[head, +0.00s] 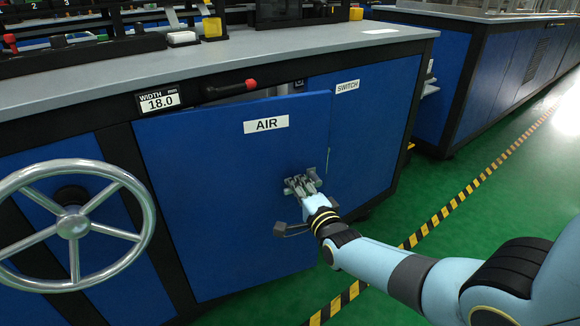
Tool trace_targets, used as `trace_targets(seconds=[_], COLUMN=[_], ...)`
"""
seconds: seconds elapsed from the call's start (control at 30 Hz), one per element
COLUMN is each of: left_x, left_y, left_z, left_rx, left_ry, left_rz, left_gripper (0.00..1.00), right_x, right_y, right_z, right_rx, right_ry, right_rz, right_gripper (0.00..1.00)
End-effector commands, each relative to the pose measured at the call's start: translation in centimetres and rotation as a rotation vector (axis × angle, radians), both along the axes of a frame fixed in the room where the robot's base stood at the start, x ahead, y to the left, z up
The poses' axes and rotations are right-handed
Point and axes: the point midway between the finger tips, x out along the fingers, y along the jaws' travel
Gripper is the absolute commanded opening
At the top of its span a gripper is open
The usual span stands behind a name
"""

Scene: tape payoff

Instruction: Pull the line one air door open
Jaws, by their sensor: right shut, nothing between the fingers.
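The blue door labelled AIR (220,190) is in the front of the grey-topped bench. It stands ajar, its right edge out from the cabinet and a gap showing above its top edge. My right gripper (301,184) is shut and empty at the right part of the door face, below and right of the AIR label. A dark grey bar (285,230), seemingly the door's handle, shows just below the gripper, partly hidden by my wrist. I cannot tell whether the gripper touches the door. My left gripper is not in view.
A large handwheel (73,224) stands out at the left. A red-ended lever (230,88) lies above the door, next to the WIDTH display (158,100). A blue panel labelled SWITCH (375,120) is at the right. Green floor with a striped line (470,190) is free beyond.

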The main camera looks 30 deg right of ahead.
Motion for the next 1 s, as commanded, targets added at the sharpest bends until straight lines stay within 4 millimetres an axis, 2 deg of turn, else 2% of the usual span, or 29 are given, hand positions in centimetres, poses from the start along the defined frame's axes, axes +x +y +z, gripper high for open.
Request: trace_targets(seconds=[0.03, 0.1, 0.23, 0.37, 0.63, 0.7, 0.9, 1.0], left_x=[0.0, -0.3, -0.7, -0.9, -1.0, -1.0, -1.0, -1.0], left_y=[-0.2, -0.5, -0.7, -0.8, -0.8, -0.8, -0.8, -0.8], left_z=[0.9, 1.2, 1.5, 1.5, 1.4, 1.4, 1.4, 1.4], left_rx=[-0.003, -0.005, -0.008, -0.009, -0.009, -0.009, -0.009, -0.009], left_ry=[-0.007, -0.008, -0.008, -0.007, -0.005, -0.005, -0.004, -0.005], left_rz=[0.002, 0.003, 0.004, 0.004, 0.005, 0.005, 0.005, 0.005], left_gripper=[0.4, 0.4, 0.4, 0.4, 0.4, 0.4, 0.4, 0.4], right_x=[-1.7, -3.3, -5.2, -6.0, -6.0, -6.0, -5.9, -5.9], right_y=[0.5, 1.2, 2.1, 2.5, 2.5, 2.5, 2.5, 2.5], right_z=[0.3, 0.2, 0.0, -0.2, -0.5, -0.5, -0.3, -0.2], right_rx=[0.001, 0.001, -0.002, -0.004, -0.002, -0.001, -0.001, -0.001], right_ry=[0.008, 0.007, 0.006, 0.009, 0.012, 0.011, 0.007, 0.006], right_rz=[-0.003, -0.002, 0.0, -0.001, 0.0, 0.0, 0.001, 0.0], right_gripper=[0.0, 0.0, 0.0, 0.0, 0.0, 0.12, 0.38, 0.38])
